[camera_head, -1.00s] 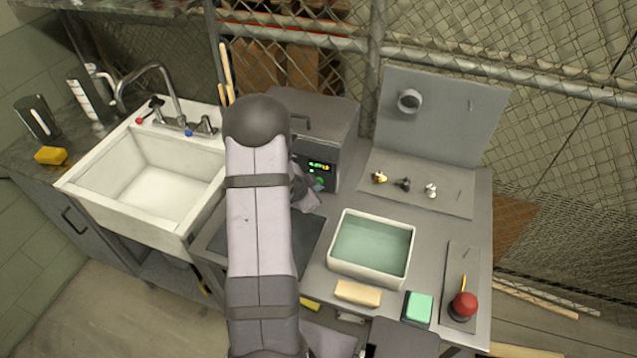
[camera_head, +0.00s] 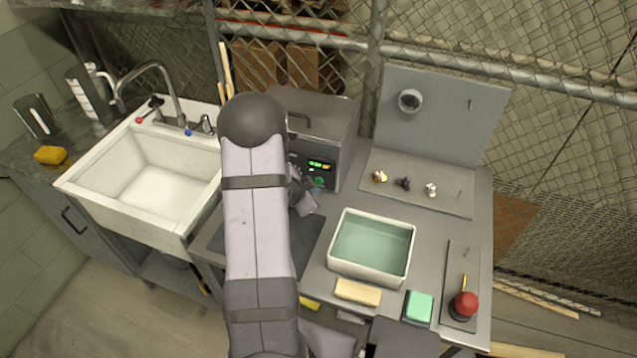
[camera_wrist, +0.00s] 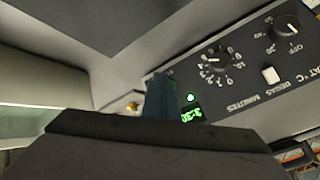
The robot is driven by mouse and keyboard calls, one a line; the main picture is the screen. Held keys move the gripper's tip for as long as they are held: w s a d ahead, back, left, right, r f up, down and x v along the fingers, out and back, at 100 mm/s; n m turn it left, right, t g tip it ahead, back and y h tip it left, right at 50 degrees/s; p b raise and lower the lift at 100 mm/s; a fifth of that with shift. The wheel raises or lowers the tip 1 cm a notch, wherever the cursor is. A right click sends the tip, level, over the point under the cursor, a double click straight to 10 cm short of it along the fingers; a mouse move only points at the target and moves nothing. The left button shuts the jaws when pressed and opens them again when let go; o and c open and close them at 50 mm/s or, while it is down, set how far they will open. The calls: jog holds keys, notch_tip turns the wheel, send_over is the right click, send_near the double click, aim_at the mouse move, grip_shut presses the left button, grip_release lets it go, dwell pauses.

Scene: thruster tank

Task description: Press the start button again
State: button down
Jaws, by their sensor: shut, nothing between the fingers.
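The ultrasonic cleaner (camera_head: 325,115) is a grey box with a lid handle at the back of the bench. Its front panel has a lit green and yellow display (camera_head: 320,165). The green start button (camera_head: 319,182) shows just below the display. My gripper (camera_head: 315,190) is shut and empty, close in front of the panel by the button. In the wrist view its dark blue-grey fingertips (camera_wrist: 162,98) lie beside a small bright green light (camera_wrist: 190,97) and the green digits (camera_wrist: 191,115). I cannot tell whether the fingertips touch the panel.
Panel knobs (camera_wrist: 215,62) and a white button (camera_wrist: 270,75) are near the fingers. A tub of greenish liquid (camera_head: 345,268) stands in front right.

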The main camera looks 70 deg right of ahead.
dwell(0.3)
jog(key=shift+a+b, duration=0.45)
jog(key=shift+a, duration=2.1)
jog(key=w+a+n+t, duration=0.1)
jog(key=w+a, duration=0.1)
jog(key=w, duration=0.2)
jog(key=w+a+r+n+t+y, duration=0.1)
jog(key=w+a+n, duration=0.1)
jog(key=w+a, duration=0.1)
jog(key=w+a+n+t+y, duration=0.1)
jog(key=w+a+n, duration=0.1)
jog(key=w, duration=0.3)
jog(key=shift+w+a+r+t, duration=0.1)
jog(key=shift+a+r+t, duration=0.2)
jog(key=shift+a+r, duration=0.1)
jog(key=w+a+r+n+t+y, duration=0.15)
jog(key=w+a+n+y, duration=0.35)
jog(key=a, duration=0.8)
jog(key=w+a+r+n+y, duration=0.1)
jog(key=w+a+r+n, duration=0.15)
jog(key=a+n, duration=0.75)
jog(key=s+a+r+n+g+y, duration=0.1)
jog(key=s+a+r+n+g, duration=0.25)
jog(key=s+a+n, duration=0.65)
jog(key=a+f+m+b, duration=0.3)
jog(key=a+f+b, duration=0.1)
jog(key=f+b, duration=0.7)
jog(key=shift+s+f+g, duration=0.25)
jog(key=shift+g, duration=0.05)
